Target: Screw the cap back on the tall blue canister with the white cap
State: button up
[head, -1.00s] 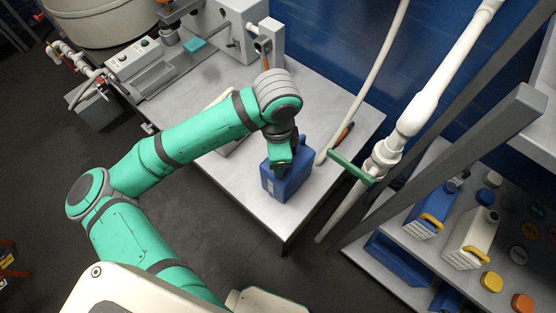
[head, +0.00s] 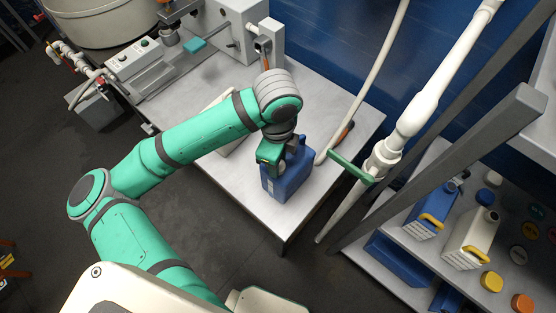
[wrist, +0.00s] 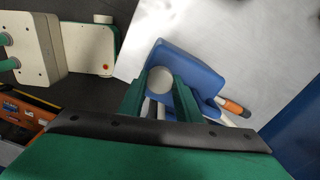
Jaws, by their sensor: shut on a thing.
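The tall blue canister (head: 290,180) stands upright near the front corner of the grey bench, and its blue body also shows in the wrist view (wrist: 192,62). My gripper (wrist: 160,82) is over its top, pointing down. The round white cap (wrist: 159,77) sits between my two green fingers, which are shut on it. The cap appears to be at the canister's mouth; I cannot tell how far it is seated. In the head view my gripper (head: 269,163) hides the cap.
The canister stands on the grey bench (head: 235,175). A pale hose and an orange-handled tool (wrist: 232,107) lie close beside it. A white pipe with a green lever (head: 351,167) rises at the right. A rack holds another blue canister (head: 425,218) and a white canister (head: 470,238).

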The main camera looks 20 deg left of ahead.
jog(key=m, duration=0.5)
jog(key=shift+m, duration=0.4)
jog(key=m, duration=0.5)
jog(key=shift+m, duration=0.4)
jog(key=m, duration=0.5)
jog(key=shift+m, duration=0.3)
